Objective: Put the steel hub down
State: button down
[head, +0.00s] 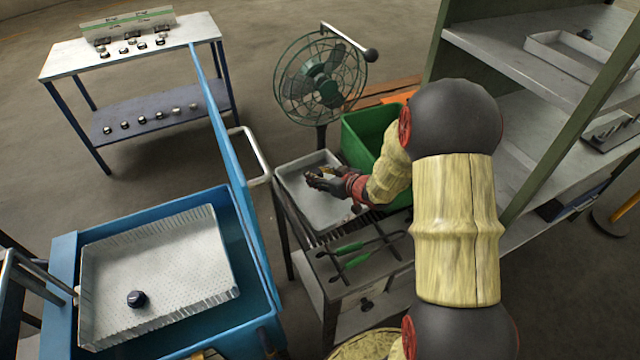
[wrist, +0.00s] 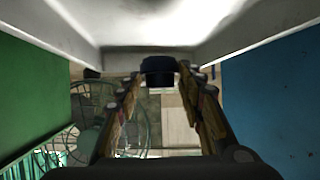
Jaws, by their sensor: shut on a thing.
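My gripper (head: 318,177) is over the shallow metal tray (head: 335,213) on the small work table in the head view. In the wrist view its two fingers (wrist: 162,84) are shut on a dark, blue-black round part, the steel hub (wrist: 159,66), held at the fingertips. The held hub is hardly visible in the head view, hidden by the fingers. In the wrist view a pale tray surface lies close past the hub; whether they touch I cannot tell. A similar dark hub (head: 136,298) lies in the large pale tray (head: 190,262) on the blue cart.
Green-handled tongs (head: 355,254) lie on the table in front of the tray. A green bin (head: 360,135) and a fan (head: 318,80) stand behind. Shelving (head: 490,50) rises at the right. A bench (head: 135,45) with several small parts is at the back left.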

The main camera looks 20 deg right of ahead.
jog(key=shift+w+d+f, duration=0.1)
jog(key=shift+d+f, duration=0.1)
jog(key=shift+f, duration=0.1)
notch_tip(320, 180, down, 3)
jog(key=shift+w+f+b, duration=0.1)
jog(key=shift+f+b, duration=0.1)
jog(key=shift+b, duration=0.85)
jog(key=shift+d+r, duration=0.1)
jog(key=c, duration=1.2)
grip_release()
jog(key=shift+f, duration=0.2)
jog(key=shift+o, duration=0.2)
